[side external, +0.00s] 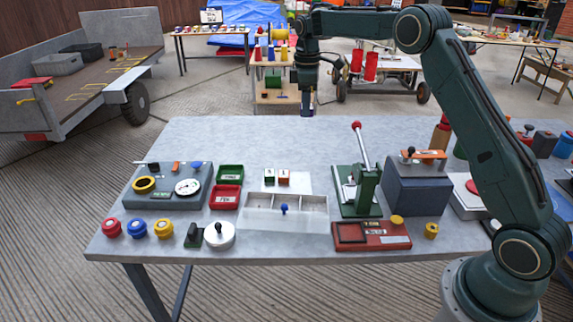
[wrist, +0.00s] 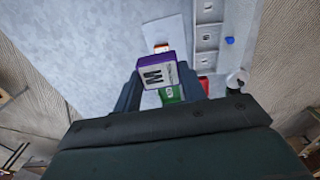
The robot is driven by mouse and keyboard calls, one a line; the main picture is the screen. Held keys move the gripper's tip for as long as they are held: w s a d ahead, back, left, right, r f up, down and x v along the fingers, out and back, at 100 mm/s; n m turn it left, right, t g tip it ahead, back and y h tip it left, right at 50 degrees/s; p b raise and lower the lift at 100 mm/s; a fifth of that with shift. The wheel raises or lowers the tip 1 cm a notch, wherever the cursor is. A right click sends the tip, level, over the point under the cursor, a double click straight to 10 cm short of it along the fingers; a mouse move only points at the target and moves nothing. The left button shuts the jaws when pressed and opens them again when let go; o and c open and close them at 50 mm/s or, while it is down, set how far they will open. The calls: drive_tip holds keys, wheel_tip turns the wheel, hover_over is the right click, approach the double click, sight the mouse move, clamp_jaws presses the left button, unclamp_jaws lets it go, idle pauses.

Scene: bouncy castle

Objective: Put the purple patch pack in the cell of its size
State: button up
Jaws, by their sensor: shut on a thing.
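My gripper (wrist: 158,85) is shut on the purple patch pack (wrist: 152,62). The pack has a white label face with a large letter M and shows between the fingertips in the wrist view. The pale three-cell tray (side external: 285,226) lies at the table's front middle, well apart from the pack. The wrist view shows its cells (wrist: 207,37) with small marks that I cannot read surely.
A blue knob (side external: 284,208) stands at the tray. Two small packs (side external: 277,177) sit on a white sheet behind it. Green (side external: 230,172) and red (side external: 226,197) bins are left; a green lever press (side external: 358,190) is right. The table's back middle is clear.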

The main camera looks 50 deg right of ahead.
drive_tip(key=shift+m, duration=0.5)
drive_tip(key=s+a+f, duration=0.1)
drive_tip(key=a+f, duration=0.3)
drive_tip(key=f, duration=0.2)
drive_tip(key=s+a+f, duration=0.2)
drive_tip(key=a+f, duration=0.3)
drive_tip(key=s+a+f, duration=0.2)
drive_tip(key=a+f, duration=0.2)
drive_tip(key=f, duration=0.2)
drive_tip(key=shift+s+a+f, duration=0.15)
drive_tip(key=shift+a+f, duration=0.1)
drive_tip(key=shift+f, duration=0.05)
drive_tip(key=shift+f, duration=1.75)
